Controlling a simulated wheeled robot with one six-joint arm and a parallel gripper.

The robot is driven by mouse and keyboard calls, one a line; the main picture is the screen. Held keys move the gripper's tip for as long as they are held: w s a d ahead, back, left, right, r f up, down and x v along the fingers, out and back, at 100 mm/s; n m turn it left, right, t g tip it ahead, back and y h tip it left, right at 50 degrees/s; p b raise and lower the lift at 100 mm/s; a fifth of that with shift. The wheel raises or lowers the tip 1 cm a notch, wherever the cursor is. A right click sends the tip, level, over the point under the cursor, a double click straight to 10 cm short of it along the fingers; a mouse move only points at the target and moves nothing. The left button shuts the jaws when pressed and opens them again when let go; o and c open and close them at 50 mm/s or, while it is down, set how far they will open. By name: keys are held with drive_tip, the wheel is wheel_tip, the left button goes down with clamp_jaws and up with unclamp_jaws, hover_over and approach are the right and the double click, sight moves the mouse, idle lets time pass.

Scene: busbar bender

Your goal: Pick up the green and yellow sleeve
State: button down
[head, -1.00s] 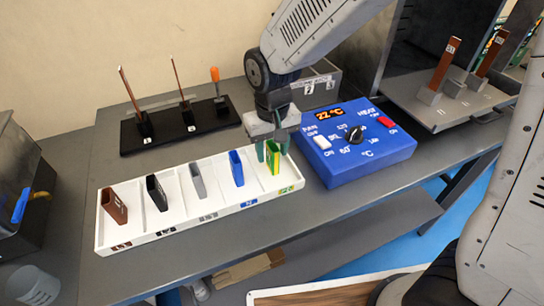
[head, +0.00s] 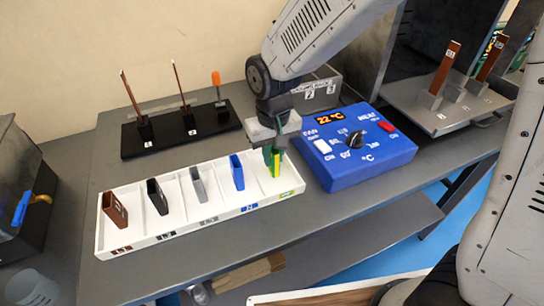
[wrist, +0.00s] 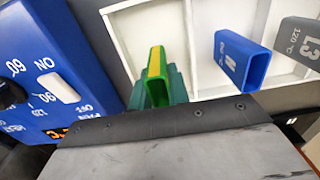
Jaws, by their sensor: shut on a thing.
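The green and yellow sleeve (head: 275,163) stands upright in the rightmost compartment of the white tray (head: 174,235). My gripper (head: 272,155) is over that compartment, its green fingers shut on the sleeve. In the wrist view the sleeve (wrist: 156,75) shows its open end, with a green finger (wrist: 176,84) against its side. Whether the sleeve's lower end touches the tray floor is hard to tell.
A blue sleeve (head: 237,172), a grey one (head: 198,184), a black one (head: 157,197) and a brown one (head: 115,210) stand in the other compartments. A blue control box (head: 355,160) sits close on the right. A black stand (head: 175,131) with rods is behind the tray.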

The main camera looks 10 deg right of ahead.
drive_tip(key=shift+r, duration=0.5)
drive_tip(key=shift+s+r, duration=0.15)
drive_tip(key=shift+r, duration=0.35)
drive_tip(key=shift+s+r, duration=0.15)
drive_tip(key=shift+r, duration=0.35)
drive_tip(key=s+d+r, duration=0.1)
drive_tip(key=s+d, duration=0.3)
drive_tip(key=s, duration=1)
drive_tip(key=shift+s+d+r, duration=0.15)
drive_tip(key=shift+s+r, duration=0.05)
drive_tip(key=shift+s, duration=0.15)
